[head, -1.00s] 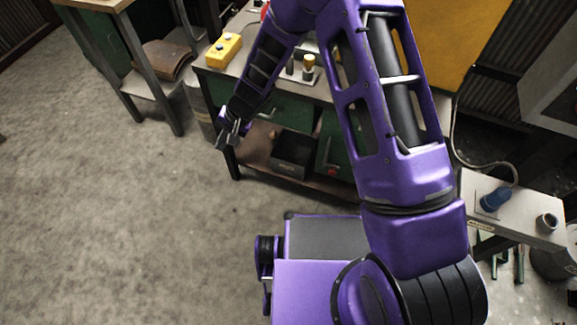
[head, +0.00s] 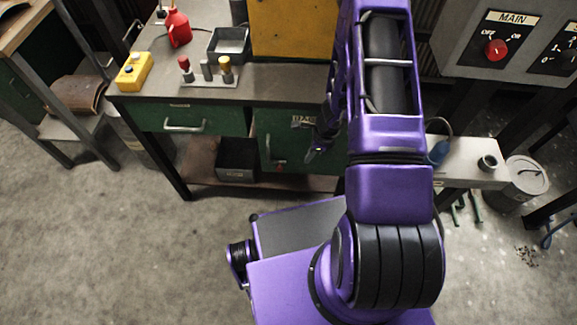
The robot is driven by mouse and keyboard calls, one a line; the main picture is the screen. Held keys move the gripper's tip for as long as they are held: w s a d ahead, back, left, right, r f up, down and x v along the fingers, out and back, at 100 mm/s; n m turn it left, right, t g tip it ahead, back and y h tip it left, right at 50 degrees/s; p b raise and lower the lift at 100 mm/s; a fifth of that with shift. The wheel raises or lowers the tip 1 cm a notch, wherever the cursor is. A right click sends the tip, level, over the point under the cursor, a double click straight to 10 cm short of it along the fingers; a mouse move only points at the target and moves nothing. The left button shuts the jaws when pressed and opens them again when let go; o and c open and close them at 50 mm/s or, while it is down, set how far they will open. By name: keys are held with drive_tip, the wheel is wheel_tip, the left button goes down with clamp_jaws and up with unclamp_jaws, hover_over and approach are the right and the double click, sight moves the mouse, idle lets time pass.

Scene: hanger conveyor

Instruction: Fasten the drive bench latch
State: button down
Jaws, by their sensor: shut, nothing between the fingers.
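The bench (head: 270,82) stands ahead of me, with a green cabinet door (head: 275,135) under its top, right of a green drawer (head: 190,118). A small red part (head: 280,166), possibly the latch, shows low on the door; its position is too small to read. A label (head: 303,120) sits near the top of the door, partly covered by my arm. My gripper (head: 312,156) is shut and empty, in front of the door's right side, right of the red part. My arm hides the bench's right end.
A yellow button box (head: 134,71), a red oil can (head: 177,28), a metal tray (head: 229,45) and levers (head: 207,71) stand on the bench. A dark bin (head: 237,158) sits on its lower shelf. A side table (head: 470,165) stands right.

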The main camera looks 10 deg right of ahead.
sight(278, 168)
drive_tip(key=w+a+f+b, duration=0.1)
drive_tip(key=w+a+f, duration=0.1)
drive_tip(key=a+f, duration=0.4)
drive_tip(key=shift+d+b+x, duration=0.35)
drive_tip(key=shift+x, duration=1.15)
drive_tip(key=shift+w, duration=0.15)
drive_tip(key=a, duration=0.1)
drive_tip(key=w+a, duration=0.1)
drive_tip(key=a, duration=0.1)
drive_tip(key=shift+w+a, duration=0.1)
drive_tip(key=shift+a, duration=0.1)
